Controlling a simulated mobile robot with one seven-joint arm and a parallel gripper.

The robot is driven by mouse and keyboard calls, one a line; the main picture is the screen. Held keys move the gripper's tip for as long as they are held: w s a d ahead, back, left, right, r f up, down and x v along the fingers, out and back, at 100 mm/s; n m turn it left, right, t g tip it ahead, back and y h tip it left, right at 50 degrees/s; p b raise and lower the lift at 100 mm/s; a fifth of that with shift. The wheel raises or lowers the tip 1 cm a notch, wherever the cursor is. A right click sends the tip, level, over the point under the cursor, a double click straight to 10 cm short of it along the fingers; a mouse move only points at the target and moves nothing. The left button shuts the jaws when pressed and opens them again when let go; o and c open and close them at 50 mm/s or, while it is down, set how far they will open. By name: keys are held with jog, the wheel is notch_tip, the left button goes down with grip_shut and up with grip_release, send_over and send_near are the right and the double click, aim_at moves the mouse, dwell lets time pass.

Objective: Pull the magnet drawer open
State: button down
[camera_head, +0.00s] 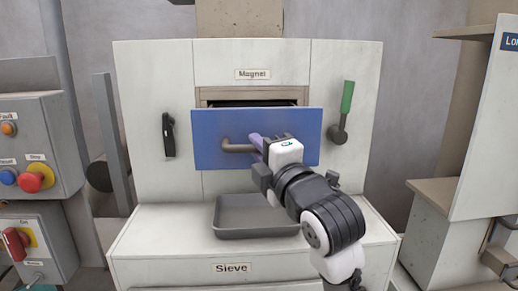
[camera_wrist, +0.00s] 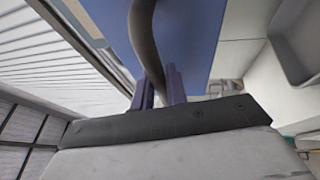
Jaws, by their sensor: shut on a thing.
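The magnet drawer (camera_head: 212,140) has a blue front and a brown bar handle (camera_head: 237,147). It stands out from the opening under the "Magnet" label, with a dark gap showing above its front. My gripper (camera_head: 262,143) is at the right part of the handle, in front of the blue panel. In the wrist view the handle (camera_wrist: 143,35) runs down between the two purple fingers of my gripper (camera_wrist: 160,88), which are shut on it. My arm hides the right end of the handle in the head view. How far the drawer is out is hard to judge.
A grey tray (camera_head: 245,233) sits on the ledge below the drawer, above the "Sieve" label. A green-handled lever (camera_head: 345,105) is right of the drawer and a black latch (camera_head: 168,135) left. Control boxes with buttons (camera_head: 33,178) stand at the far left.

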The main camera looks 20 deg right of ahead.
jog(key=c, duration=1.4)
grip_release()
jog(key=b+v, duration=0.3)
jog(key=v, duration=1)
jog(key=shift+s+f+b, duration=0.15)
jog(key=shift+s+b, duration=0.2)
jog(key=shift+s, duration=0.05)
